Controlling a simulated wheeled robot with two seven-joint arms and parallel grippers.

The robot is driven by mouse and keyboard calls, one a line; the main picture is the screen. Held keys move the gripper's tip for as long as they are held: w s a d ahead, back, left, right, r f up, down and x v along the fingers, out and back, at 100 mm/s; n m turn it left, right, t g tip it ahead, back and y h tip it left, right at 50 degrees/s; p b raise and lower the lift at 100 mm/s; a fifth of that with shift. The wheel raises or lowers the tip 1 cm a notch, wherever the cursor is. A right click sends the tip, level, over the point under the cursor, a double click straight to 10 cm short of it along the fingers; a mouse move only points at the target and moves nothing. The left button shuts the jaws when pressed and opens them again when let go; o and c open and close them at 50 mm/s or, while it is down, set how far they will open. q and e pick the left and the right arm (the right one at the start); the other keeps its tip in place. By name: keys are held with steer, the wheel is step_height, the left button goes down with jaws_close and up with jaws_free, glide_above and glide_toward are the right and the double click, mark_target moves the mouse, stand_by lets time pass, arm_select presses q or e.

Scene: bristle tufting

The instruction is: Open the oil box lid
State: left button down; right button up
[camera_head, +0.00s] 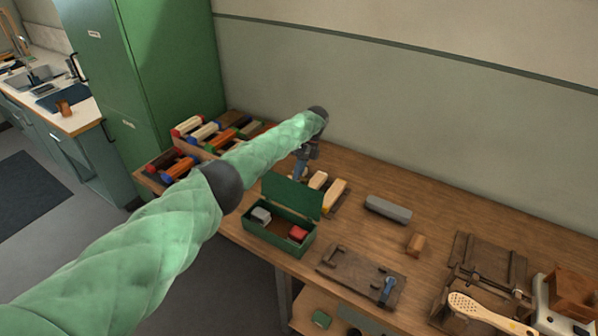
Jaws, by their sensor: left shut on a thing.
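The green oil box (278,242) stands near the front edge of the wooden workbench. Its lid (291,196) is raised and stands roughly upright at the back, so the inside shows. A grey block (261,215) and a red block (297,233) lie inside. My left arm reaches across from the lower left, and my left gripper (299,174) points down at the lid's upper edge, shut on it. The fingertips are small and partly hidden there. My right gripper is not in view.
Trays of coloured brushes or blocks (205,133) are at the back left. Pale blocks (333,193) lie behind the box. A grey bar (388,209), a wooden block (416,244) and a clamp board (362,275) are to the right. A perforated wooden paddle (477,309) lies front right.

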arm_select(q)
steer(key=shift+s+f, duration=0.15)
steer(key=shift+f, duration=0.15)
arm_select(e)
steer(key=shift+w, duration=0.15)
arm_select(q)
steer(key=c, duration=1.9)
jaws_free()
steer(key=o, duration=0.3)
steer(key=shift+a, duration=0.1)
steer(key=shift+o, duration=0.6)
steer(key=b+v, duration=0.5)
steer(key=v, duration=0.3)
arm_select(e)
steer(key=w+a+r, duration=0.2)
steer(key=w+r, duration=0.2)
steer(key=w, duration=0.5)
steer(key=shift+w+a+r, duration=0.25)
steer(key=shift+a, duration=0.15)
arm_select(q)
steer(key=shift+a, duration=0.1)
